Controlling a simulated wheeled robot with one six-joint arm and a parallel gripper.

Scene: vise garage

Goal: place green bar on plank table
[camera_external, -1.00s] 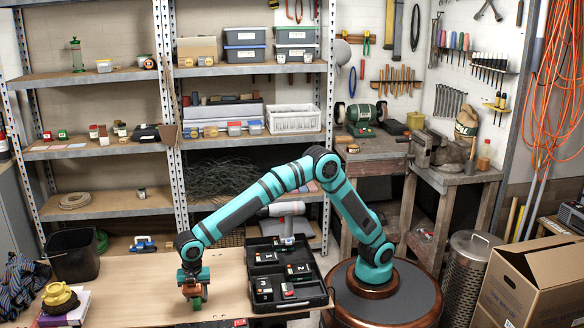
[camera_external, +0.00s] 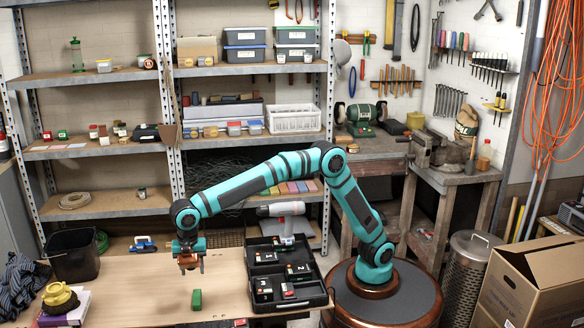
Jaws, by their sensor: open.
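The green bar (camera_external: 196,299) stands on the light wooden plank table (camera_external: 150,290), left of the black tool case. My gripper (camera_external: 190,270) hangs above the bar and slightly to its left, pointing down. Its jaws are open and empty, with a clear gap between them and the bar.
The open black case (camera_external: 284,272) with several compartments lies right of the bar, a drill (camera_external: 284,212) at its back. A yellow object (camera_external: 60,297) on a book is at the table's left end. A black bin (camera_external: 74,256) stands behind. The table's middle is clear.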

